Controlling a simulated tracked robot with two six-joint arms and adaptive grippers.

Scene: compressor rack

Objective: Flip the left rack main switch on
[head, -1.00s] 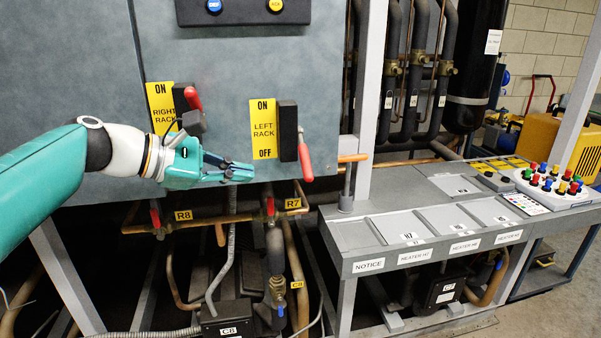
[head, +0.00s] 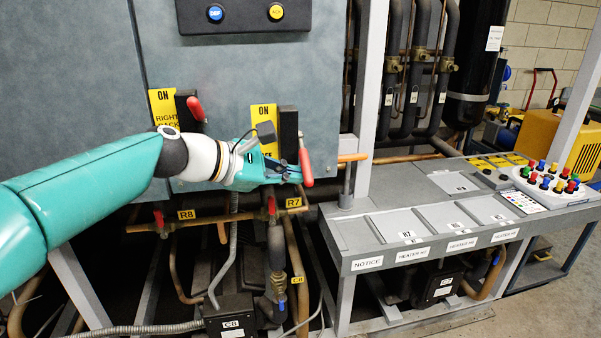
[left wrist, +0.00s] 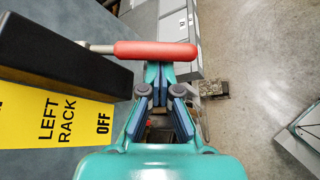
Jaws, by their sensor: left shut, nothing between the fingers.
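The left rack main switch is a black box (head: 288,130) on a yellow ON/OFF plate (head: 262,117), with a red lever handle (head: 306,168) on its right side. The handle hangs down toward the OFF end. It also shows in the left wrist view as a red bar (left wrist: 155,50) beside the black box (left wrist: 65,55) and the LEFT RACK label (left wrist: 55,120). My left gripper (head: 296,173) is shut and empty, its fingertips right at the lower handle. In the wrist view its tips (left wrist: 160,72) meet the handle's edge; I cannot tell whether they touch. My right gripper is out of view.
The right rack switch (head: 186,105) with its own red lever (head: 196,109) is up and left, above my arm. Copper pipes (head: 215,222) run below the panel.

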